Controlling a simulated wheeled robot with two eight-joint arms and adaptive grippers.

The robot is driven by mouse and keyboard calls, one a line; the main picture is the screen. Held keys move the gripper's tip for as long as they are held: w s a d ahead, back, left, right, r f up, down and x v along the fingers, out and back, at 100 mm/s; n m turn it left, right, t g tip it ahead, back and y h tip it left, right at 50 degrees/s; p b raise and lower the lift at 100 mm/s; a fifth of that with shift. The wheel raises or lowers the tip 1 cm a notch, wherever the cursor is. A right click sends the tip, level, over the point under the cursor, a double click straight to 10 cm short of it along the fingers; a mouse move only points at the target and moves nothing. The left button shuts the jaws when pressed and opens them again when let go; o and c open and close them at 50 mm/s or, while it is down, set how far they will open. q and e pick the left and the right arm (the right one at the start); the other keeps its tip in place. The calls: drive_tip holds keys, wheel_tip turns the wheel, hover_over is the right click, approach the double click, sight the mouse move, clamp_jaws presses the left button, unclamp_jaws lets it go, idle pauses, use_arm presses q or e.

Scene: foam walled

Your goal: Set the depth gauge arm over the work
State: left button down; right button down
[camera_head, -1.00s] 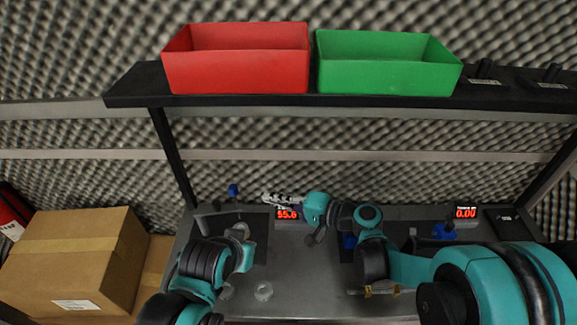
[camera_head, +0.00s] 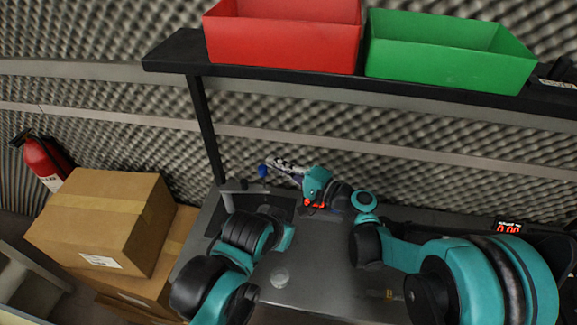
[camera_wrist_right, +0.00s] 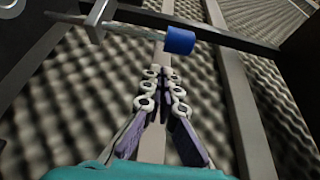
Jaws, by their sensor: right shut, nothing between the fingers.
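A blue knob (camera_head: 263,170) stands at the back left of the grey bench in the head view; I take it as the end of the depth gauge arm. In the right wrist view a blue cylinder (camera_wrist_right: 178,40) caps a thin metal rod (camera_wrist_right: 95,30), just beyond my fingertips. My right gripper (camera_head: 274,162) is shut and empty, close beside the knob in the head view. In the wrist view its fingers (camera_wrist_right: 163,76) meet at the tips below the blue cap; contact is not clear. My left arm shows at the left front; its gripper is hidden.
A red readout (camera_head: 313,203) is partly hidden by my right wrist. Another display (camera_head: 508,227) sits at right. A small round pale piece (camera_head: 280,279) lies on the bench (camera_head: 330,285). A shelf above holds a red bin (camera_head: 285,40) and a green bin (camera_head: 445,55). Cardboard boxes (camera_head: 105,220) stand left.

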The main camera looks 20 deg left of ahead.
drive_tip(key=shift+s+d, duration=0.2)
drive_tip(key=shift+s, duration=0.8)
drive_tip(key=s, duration=0.1)
drive_tip(key=s+d, duration=0.1)
drive_tip(key=shift+s+b, duration=0.3)
drive_tip(key=shift+b, duration=0.05)
